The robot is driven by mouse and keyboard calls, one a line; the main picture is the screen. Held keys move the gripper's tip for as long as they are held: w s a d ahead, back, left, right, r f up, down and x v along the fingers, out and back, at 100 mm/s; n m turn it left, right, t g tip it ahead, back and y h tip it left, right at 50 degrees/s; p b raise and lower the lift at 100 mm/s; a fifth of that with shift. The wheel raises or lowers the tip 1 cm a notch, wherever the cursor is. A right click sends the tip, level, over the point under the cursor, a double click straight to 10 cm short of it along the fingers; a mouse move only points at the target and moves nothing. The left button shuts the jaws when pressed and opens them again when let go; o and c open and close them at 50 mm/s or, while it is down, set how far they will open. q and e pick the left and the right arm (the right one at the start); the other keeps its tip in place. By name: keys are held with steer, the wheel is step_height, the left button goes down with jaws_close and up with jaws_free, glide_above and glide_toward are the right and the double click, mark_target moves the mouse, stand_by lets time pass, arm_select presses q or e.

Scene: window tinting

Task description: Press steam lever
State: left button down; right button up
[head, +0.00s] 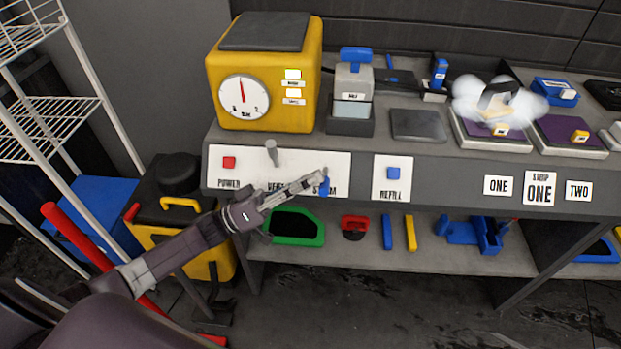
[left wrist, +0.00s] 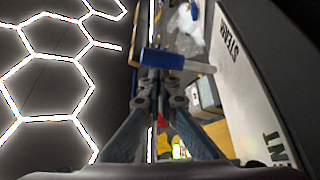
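The steam lever (head: 324,188) has a blue handle and sits on the white front panel above the "STEAM" label, which is partly covered by my gripper. My left gripper (head: 318,178) is at this lever, its fingers close together. In the left wrist view the blue handle (left wrist: 163,59) lies across the fingertips, with its pale shaft running right toward the panel. The fingers look shut, and I cannot tell whether they grip the handle or only touch it. A white steam cloud (head: 500,100) hangs over a purple-topped pad at the right. My right gripper is not in view.
A grey vent lever (head: 271,152) and a red power button (head: 229,162) share the panel. A yellow gauge machine (head: 262,75) stands above. A blue refill button (head: 392,173) is to the right. A wire rack (head: 50,110) and yellow bin stand left.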

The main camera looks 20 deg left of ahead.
arm_select(q)
steer(key=shift+s+d+f, duration=0.1)
steer(key=shift+s+f, duration=0.1)
steer(key=shift+f, duration=0.35)
steer(key=v, duration=1.1)
steer(key=shift+a+r, duration=0.3)
steer(key=shift+a, duration=0.15)
